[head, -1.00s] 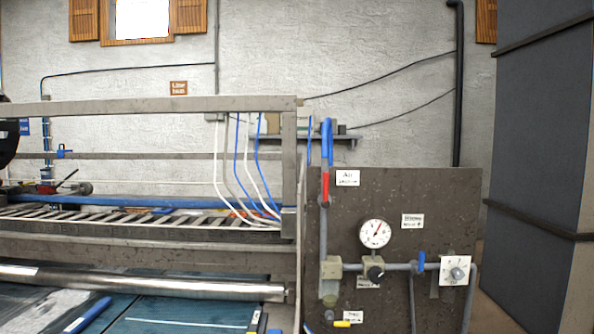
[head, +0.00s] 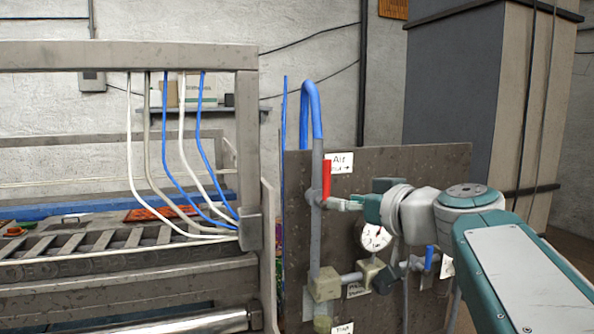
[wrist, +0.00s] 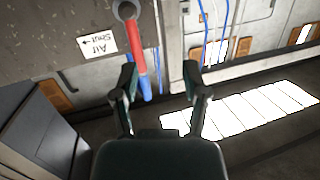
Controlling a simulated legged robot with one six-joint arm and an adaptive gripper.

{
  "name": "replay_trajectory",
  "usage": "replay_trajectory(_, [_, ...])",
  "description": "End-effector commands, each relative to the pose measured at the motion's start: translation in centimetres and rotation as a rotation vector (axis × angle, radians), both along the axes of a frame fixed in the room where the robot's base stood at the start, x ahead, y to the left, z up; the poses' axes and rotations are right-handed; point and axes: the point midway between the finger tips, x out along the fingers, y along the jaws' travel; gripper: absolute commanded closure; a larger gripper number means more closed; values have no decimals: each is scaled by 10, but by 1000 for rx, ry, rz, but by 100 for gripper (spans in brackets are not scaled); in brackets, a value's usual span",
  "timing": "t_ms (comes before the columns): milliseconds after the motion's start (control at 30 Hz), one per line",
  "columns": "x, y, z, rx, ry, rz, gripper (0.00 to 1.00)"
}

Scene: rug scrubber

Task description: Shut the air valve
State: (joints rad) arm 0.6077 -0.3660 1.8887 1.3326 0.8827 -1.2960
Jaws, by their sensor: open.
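The air valve's red handle (head: 326,181) stands upright along the grey pipe (head: 316,230) at the panel's left side, below the blue hose (head: 312,105). An "Air Shut" label (head: 339,163) with an arrow to the right is beside it. In the wrist view, which is turned upside down, my gripper (wrist: 160,72) is open with fingers spread. The red handle (wrist: 135,40) shows beyond the fingertips, nearer the left finger. I cannot tell whether they touch.
The dark panel (head: 420,165) also carries a gauge (head: 375,237), a black knob (head: 385,280) and a blue-handled valve (head: 429,258), partly behind my arm. A metal machine frame (head: 247,150) with hoses stands left. A tall grey cabinet (head: 455,90) stands behind right.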

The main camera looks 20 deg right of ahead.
Motion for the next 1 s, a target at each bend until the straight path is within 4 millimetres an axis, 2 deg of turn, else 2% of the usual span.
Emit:
replay_trajectory(33, [3,-13,15,-10,-54,-21,42])
replay_trajectory(100, [5,-23,31,-28,-113,-39,42])
replay_trajectory(233, [7,-28,45,-46,-165,-54,42])
replay_trajectory(367, [18,-24,46,-49,-169,-52,42])
replay_trajectory(800, [93,-9,45,-48,-167,-52,42])
replay_trajectory(1000, [110,-5,45,-49,-168,-54,42])
